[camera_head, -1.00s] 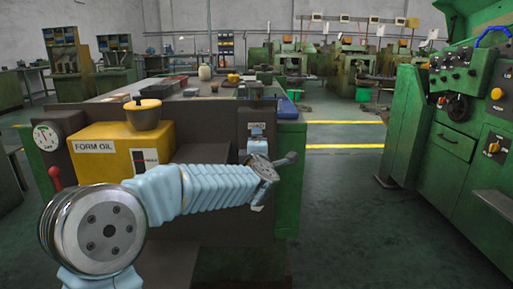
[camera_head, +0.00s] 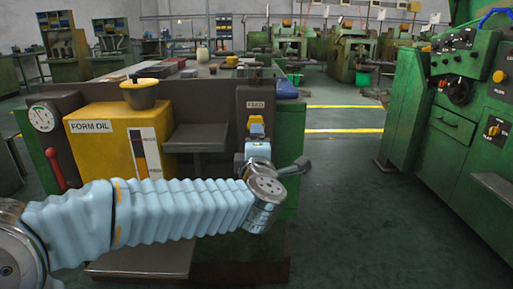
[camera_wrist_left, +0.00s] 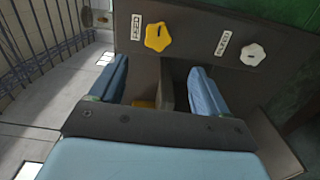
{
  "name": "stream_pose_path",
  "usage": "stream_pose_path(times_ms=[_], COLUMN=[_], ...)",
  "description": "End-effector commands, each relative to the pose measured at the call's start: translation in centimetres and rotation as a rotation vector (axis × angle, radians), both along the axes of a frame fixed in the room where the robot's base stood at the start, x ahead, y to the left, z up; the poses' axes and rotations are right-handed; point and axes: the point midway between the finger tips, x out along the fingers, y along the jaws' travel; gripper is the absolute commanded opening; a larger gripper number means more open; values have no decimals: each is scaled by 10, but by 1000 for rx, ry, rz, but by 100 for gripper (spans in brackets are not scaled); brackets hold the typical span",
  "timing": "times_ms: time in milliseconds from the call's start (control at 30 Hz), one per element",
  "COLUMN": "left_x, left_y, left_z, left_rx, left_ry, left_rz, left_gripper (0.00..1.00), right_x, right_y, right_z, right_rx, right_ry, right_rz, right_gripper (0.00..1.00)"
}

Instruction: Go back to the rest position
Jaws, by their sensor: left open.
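My left arm, in a light blue ribbed sleeve, comes in from the left in the head view. Its left gripper (camera_head: 257,150) is in front of the dark panel marked FEED on the green machine. In the left wrist view the two blue fingers of the left gripper (camera_wrist_left: 155,80) stand apart with nothing held between them. A yellow knob (camera_wrist_left: 158,37) and a white knob (camera_wrist_left: 252,54) are on the panel beyond the fingertips, apart from them. The yellow knob also shows in the head view (camera_head: 256,129). My right gripper is not in view.
A yellow FORM OIL box (camera_head: 100,145) with a gauge (camera_head: 42,117) and a red lever (camera_head: 55,168) stands beside the arm. A dark ledge (camera_head: 196,140) juts out near the sleeve. A green control cabinet (camera_head: 440,130) is at right. The floor between is clear.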

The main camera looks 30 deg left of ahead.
Motion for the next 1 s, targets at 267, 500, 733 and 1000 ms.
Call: stream_pose_path(times_ms=[267, 500, 733, 1000], left_x=[0, 9, 60, 31], left_y=[0, -5, -53, -122], left_z=[0, -14, -150, -375], left_rx=[0, 28, 268, 514], left_ry=[0, 37, 368, 841], left_rz=[0, -23, -272, -770], left_gripper=[76, 76, 76, 76], right_x=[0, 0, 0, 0], right_y=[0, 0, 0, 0], right_z=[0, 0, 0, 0], right_rx=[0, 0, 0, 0], right_ry=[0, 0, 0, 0], right_rz=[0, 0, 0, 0], right_gripper=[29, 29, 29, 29])
